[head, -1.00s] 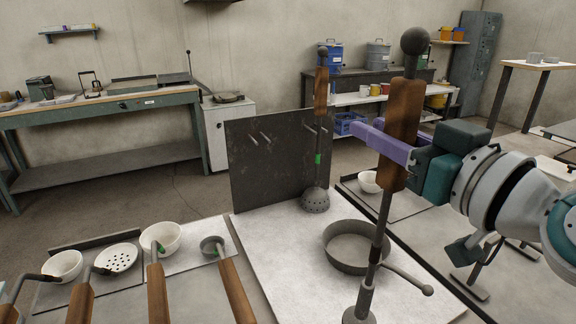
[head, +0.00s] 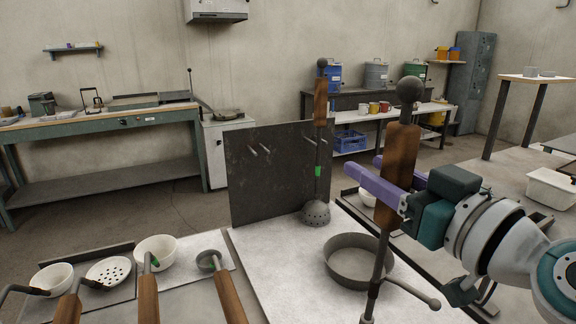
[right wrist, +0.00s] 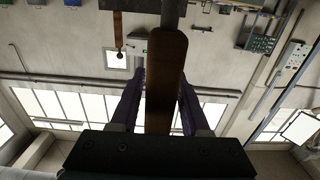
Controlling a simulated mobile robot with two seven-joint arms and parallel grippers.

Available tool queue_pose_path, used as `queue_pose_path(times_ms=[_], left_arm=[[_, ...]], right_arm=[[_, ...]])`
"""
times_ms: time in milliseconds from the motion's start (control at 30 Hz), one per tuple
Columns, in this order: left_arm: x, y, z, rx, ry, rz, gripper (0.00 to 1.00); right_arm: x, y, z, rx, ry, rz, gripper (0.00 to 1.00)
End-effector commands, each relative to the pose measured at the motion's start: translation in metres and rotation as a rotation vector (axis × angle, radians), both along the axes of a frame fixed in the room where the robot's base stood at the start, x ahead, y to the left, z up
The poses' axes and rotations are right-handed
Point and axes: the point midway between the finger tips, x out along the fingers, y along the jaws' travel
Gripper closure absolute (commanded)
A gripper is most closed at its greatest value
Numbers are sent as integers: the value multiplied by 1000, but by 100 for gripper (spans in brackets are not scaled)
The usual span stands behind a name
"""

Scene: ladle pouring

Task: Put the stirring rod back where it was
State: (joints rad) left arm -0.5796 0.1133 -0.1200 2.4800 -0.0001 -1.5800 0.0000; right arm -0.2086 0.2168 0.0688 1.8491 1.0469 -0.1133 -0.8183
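The stirring rod (head: 401,155) has a dark ball top, a wooden handle and a thin metal shaft. My right gripper (head: 390,185) has its purple fingers on either side of the wooden handle and holds the rod roughly upright. In the right wrist view the handle (right wrist: 165,85) lies between the fingers. The shaft passes in front of the grey pan (head: 340,280); its lower end leaves the picture. A dark panel (head: 270,195) with several pegs stands behind, left of the rod. A perforated skimmer (head: 317,213) hangs upright at its right side. My left gripper is out of view.
A white-topped board (head: 270,270) lies under the pan. White bowls (head: 155,252), a perforated dish (head: 108,271) and a small metal ladle (head: 208,261) are at lower left, with wooden handles (head: 232,295) rising in front. The board's left part is clear.

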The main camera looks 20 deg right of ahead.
Motion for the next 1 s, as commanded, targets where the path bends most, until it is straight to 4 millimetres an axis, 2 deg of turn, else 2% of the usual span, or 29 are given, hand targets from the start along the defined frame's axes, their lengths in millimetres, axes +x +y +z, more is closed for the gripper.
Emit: queue_pose_path(times_ms=[33, 133, 467, 567, 1000], left_arm=[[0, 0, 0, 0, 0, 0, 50], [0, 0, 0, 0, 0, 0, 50], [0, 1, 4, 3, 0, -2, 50], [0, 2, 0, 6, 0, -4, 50], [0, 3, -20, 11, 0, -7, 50]], right_arm=[[0, 0, 0, 0, 0, 0, 47], [0, 0, 0, 0, 0, 0, 38], [-2, 0, 4, 0, 1, 0, 38], [-14, -1, 1, -1, 3, 0, 38], [-98, -7, -1, -2, 4, 3, 38]])
